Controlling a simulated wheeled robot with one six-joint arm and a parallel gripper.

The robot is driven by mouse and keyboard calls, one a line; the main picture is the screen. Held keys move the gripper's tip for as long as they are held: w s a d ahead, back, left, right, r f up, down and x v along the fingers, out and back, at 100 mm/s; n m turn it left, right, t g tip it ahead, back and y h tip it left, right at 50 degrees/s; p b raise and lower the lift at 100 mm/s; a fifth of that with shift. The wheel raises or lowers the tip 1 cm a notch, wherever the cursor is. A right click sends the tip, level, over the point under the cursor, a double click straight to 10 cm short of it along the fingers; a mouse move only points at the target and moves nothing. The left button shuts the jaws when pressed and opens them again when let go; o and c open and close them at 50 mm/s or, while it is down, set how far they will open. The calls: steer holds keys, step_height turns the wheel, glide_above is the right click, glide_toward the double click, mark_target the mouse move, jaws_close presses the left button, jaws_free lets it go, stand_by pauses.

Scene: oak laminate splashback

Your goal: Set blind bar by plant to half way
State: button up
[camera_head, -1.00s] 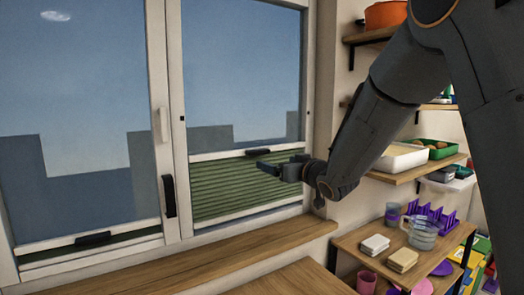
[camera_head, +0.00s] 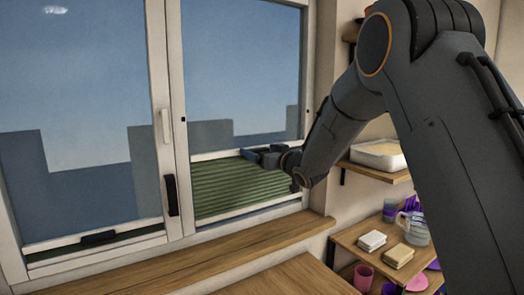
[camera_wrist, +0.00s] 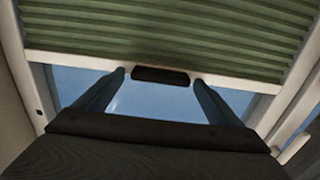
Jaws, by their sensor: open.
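The right window pane has a green pleated blind (camera_head: 225,190) stretched below a white blind bar (camera_head: 215,156), with bare glass above. The bar's dark handle (camera_wrist: 160,75) shows in the wrist view, where blind and bar (camera_wrist: 80,64) appear the other way up. My gripper (camera_wrist: 154,76) is open, one fingertip near each end of the handle; contact cannot be told. In the head view my gripper (camera_head: 262,155) is at the bar and largely hides the handle. The left pane has its own low bar with a dark handle (camera_head: 97,238). No plant is in view.
A black window latch (camera_head: 171,195) stands on the frame between the panes. A wooden sill (camera_head: 180,255) runs below. At right are shelves with a white tray (camera_head: 378,154), a glass jug (camera_head: 415,228) and stacked pale blocks (camera_head: 372,241).

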steer(key=shift+c, duration=0.4)
steer(key=c, duration=1.4)
step_height(320, 180, up, 13)
steer(key=p, duration=0.4)
steer(key=shift+c, duration=0.2)
steer(key=o, duration=1.5)
steer(key=shift+b+v, duration=1.55)
steer(key=shift+v, duration=2.35)
